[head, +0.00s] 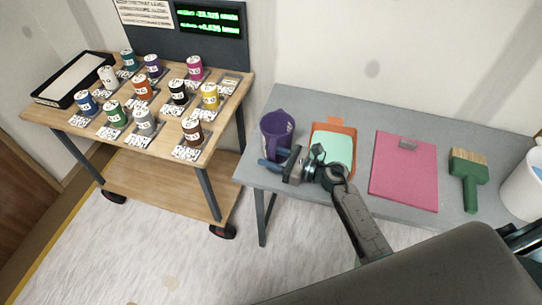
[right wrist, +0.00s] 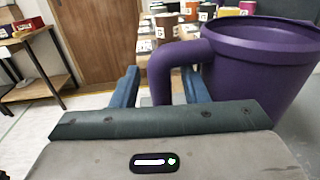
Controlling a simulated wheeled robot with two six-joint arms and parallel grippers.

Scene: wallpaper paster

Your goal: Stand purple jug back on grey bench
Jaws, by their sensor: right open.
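The purple jug (head: 277,128) is upright at the left end of the grey bench (head: 350,103), its open rim up. In the right wrist view the jug (right wrist: 265,65) fills the right side, and its handle (right wrist: 160,78) reaches left and down between my two blue fingers. My right gripper (head: 273,157) is open at the near side of the jug. It also shows in the right wrist view (right wrist: 161,85), with the handle between the fingers and a gap visible on the left. The jug's base is partly hidden by the gripper. My left gripper is not in view.
On the bench, right of the jug, are an orange tray with a pale green sheet (head: 335,146), a pink clipboard (head: 404,175), a green brush (head: 469,180) and a white container (head: 524,190). A wooden cart (head: 63,118) with several labelled pots stands left, across a gap.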

